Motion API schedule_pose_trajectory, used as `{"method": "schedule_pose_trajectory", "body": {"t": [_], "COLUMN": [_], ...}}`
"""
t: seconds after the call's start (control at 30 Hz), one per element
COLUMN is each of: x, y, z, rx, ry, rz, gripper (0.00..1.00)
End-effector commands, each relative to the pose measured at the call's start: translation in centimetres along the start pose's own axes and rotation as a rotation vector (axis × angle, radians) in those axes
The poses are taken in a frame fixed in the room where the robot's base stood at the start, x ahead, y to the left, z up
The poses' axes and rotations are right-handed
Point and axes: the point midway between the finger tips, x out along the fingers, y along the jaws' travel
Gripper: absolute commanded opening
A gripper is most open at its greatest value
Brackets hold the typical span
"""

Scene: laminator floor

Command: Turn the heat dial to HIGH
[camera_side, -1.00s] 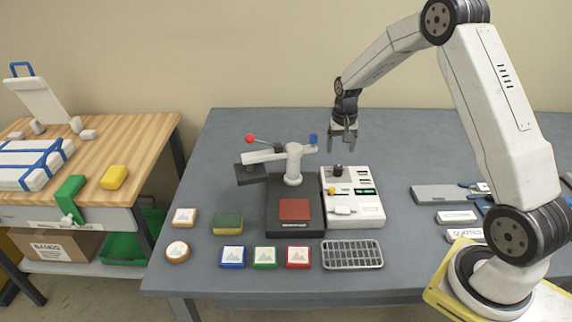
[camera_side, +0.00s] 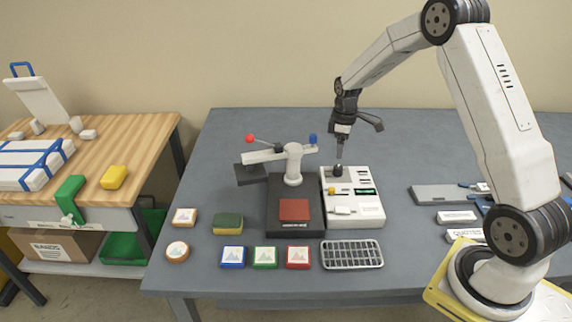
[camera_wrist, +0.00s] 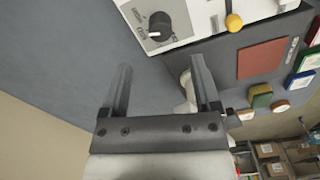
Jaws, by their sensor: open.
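The heat dial is a black round knob (camera_wrist: 160,25) with a light pointer mark, on a white control panel (camera_wrist: 206,16) in the wrist view. Small print surrounds it, too small to read surely. In the side view the dial (camera_side: 337,170) sits at the panel's far left corner. My gripper (camera_side: 339,156) points down just above the dial, its fingers lined up one behind the other. In the wrist view my open gripper (camera_wrist: 161,66) has its fingers spread wider than the dial, with nothing between them. The dial shows beyond the tips, apparently not touched.
A yellow knob (camera_wrist: 234,22) is close to the dial on the panel. The press with a red-balled lever (camera_side: 250,139) stands left of the panel (camera_side: 370,212). A wire rack (camera_side: 352,254) and several coloured blocks lie in front. The table behind is clear.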

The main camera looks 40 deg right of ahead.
Motion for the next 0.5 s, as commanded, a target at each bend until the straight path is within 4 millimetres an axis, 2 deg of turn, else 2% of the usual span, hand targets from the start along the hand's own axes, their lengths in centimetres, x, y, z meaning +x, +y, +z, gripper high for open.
{"method": "schedule_pose_trajectory", "body": {"t": [0.3, 0.5], "x": [0.1, 1.2], "y": [0.0, 0.0], "z": [0.0, 0.0], "rx": [-0.029, -0.028], "ry": [0.000, -0.001], "rz": [0.000, -0.001], "gripper": [0.80, 0.80]}}
